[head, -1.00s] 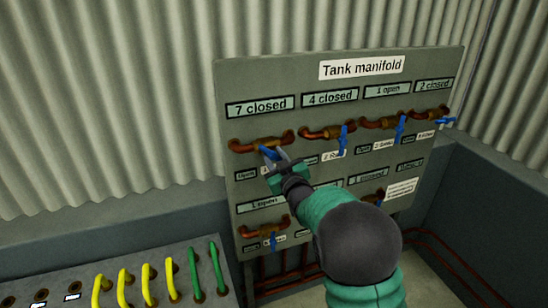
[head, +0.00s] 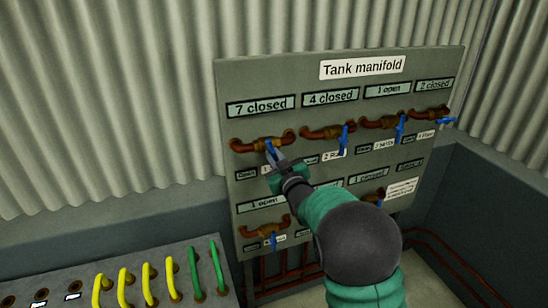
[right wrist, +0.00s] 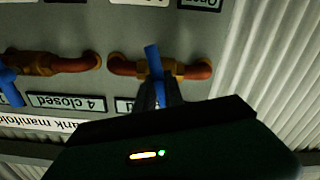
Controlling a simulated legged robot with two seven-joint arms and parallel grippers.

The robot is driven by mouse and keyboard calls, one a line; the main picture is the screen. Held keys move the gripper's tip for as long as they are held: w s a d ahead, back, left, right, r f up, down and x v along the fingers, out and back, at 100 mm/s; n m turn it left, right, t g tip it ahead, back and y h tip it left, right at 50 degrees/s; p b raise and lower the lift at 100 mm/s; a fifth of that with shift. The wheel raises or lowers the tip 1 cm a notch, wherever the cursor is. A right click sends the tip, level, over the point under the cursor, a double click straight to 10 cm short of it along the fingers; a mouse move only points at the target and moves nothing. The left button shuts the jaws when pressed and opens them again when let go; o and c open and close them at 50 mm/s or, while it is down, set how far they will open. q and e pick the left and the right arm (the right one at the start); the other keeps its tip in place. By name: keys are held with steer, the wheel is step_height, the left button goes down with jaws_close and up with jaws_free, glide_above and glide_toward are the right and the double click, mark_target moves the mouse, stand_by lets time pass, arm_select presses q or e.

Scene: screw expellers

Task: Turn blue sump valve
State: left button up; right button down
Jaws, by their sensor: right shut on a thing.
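The tank manifold panel (head: 440,80) carries several copper pipes with brass valves and blue handles. My right gripper (head: 275,155) is at the top left valve (head: 262,143), under the sign "7 closed" (head: 261,106). Its jaws are shut on that valve's blue handle (head: 270,146), which points roughly downward. In the right wrist view, upside down, the blue handle (right wrist: 152,60) stands between the dark fingers (right wrist: 156,98) in front of the brass body. The small name plate below this valve is mostly hidden by my gripper. My left gripper is out of view.
Other blue handles sit close to the right: the second valve's handle (head: 343,139) and the third's (head: 400,128). A lower left valve (head: 266,227) is below my arm. A console with yellow and green cables (head: 195,270) stands at lower left.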

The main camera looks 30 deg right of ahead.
stand_by(0.8)
steer(key=c, duration=1)
jaws_free()
steer(key=shift+c, duration=0.2)
steer(key=shift+s+a, duration=0.1)
steer(key=shift+s, duration=0.35)
steer(key=b+v, duration=0.3)
steer(key=v, duration=1.2)
steer(key=shift+s+a, duration=0.2)
steer(key=shift+s, duration=0.2)
